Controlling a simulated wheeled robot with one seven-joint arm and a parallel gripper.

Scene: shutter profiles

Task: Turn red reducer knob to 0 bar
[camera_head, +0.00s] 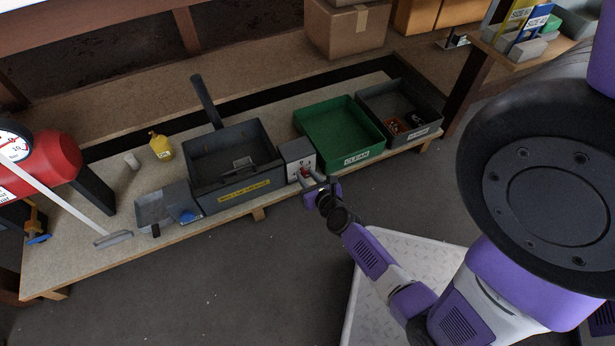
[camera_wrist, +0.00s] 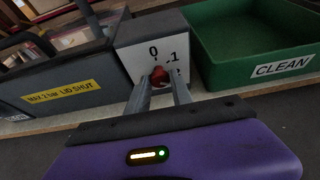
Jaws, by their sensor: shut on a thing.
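The red reducer knob (camera_wrist: 160,77) sits on the front face of a small white-faced box (camera_wrist: 172,32) with the marks 0 and 1 beside it. A further mark is partly hidden by a finger. My gripper (camera_wrist: 164,84) is shut on the knob, one finger on each side. In the head view the same box (camera_head: 297,154) stands between a grey bin and a green tray, and my gripper (camera_head: 308,181) reaches its front from the lower right. The knob's pointer is too small to read.
The grey bin (camera_head: 235,199) with a yellow label stands left of the box. The green tray (camera_head: 364,158) marked CLEAN stands right. The floor in front is clear.

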